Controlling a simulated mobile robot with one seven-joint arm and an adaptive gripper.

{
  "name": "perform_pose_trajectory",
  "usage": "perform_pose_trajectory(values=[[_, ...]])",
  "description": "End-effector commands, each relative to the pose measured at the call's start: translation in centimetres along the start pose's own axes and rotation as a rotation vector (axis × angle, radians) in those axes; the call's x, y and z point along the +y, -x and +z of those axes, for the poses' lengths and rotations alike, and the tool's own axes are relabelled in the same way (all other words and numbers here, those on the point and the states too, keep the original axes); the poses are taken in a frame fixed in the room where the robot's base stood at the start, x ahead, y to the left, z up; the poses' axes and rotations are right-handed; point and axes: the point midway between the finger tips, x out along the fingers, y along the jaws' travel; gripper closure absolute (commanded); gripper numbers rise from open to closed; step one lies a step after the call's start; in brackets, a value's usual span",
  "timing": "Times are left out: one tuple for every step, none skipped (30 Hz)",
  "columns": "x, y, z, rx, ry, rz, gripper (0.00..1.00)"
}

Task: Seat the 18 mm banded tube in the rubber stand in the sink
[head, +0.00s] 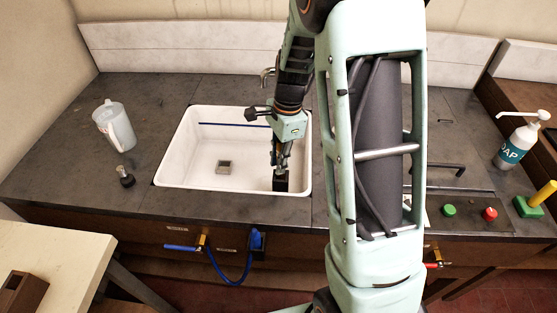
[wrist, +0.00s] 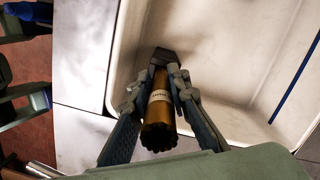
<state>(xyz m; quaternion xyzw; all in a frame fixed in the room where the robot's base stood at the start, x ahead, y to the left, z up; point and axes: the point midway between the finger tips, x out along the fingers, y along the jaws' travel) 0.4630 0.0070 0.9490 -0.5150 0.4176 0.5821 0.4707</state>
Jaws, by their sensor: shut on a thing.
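The brass tube (wrist: 158,112) with a white printed band is between the two fingers of my gripper (wrist: 164,82) in the wrist view. The fingers are shut on it, one on each side. Its near end is dark. Its far end meets the black rubber stand (wrist: 163,57); I cannot tell whether it is in the stand or just over it. In the head view my gripper (head: 280,158) points down into the right side of the white sink (head: 180,150). The dark stand (head: 281,185) is directly under it, near the front right corner. The tube is hard to make out there.
A square drain (head: 223,167) lies in the sink floor. A blue rod (head: 230,125) runs along the sink's back. A jug (head: 115,125) and a small dark-based item (head: 126,178) stand left. A soap bottle (head: 517,145) and green and red buttons (head: 449,210) are right.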

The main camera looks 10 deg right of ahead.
Motion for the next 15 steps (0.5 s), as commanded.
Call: perform_pose_trajectory(values=[[0.0,-0.2,0.0,0.0,0.0,0.0,1.0],[0.0,-0.3,0.0,0.0,0.0,0.0,1.0],[0.0,-0.4,-0.1,0.0,0.0,0.0,1.0],[0.0,-0.5,-0.1,0.0,0.0,0.0,1.0],[0.0,-0.6,-0.1,0.0,0.0,0.0,1.0],[0.0,-0.7,-0.1,0.0,0.0,0.0,1.0],[0.0,-0.7,-0.1,0.0,0.0,0.0,1.0],[0.0,-0.8,-0.1,0.0,0.0,0.0,1.0],[0.0,-0.9,-0.1,0.0,0.0,0.0,1.0],[0.0,-1.0,-0.1,0.0,0.0,0.0,1.0],[0.0,-1.1,-0.1,0.0,0.0,0.0,1.0],[0.0,-1.1,-0.1,0.0,0.0,0.0,1.0],[0.0,-1.2,-0.1,0.0,0.0,0.0,1.0],[0.0,-1.3,-0.1,0.0,0.0,0.0,1.0],[0.0,-1.4,-0.2,0.0,0.0,0.0,1.0]])
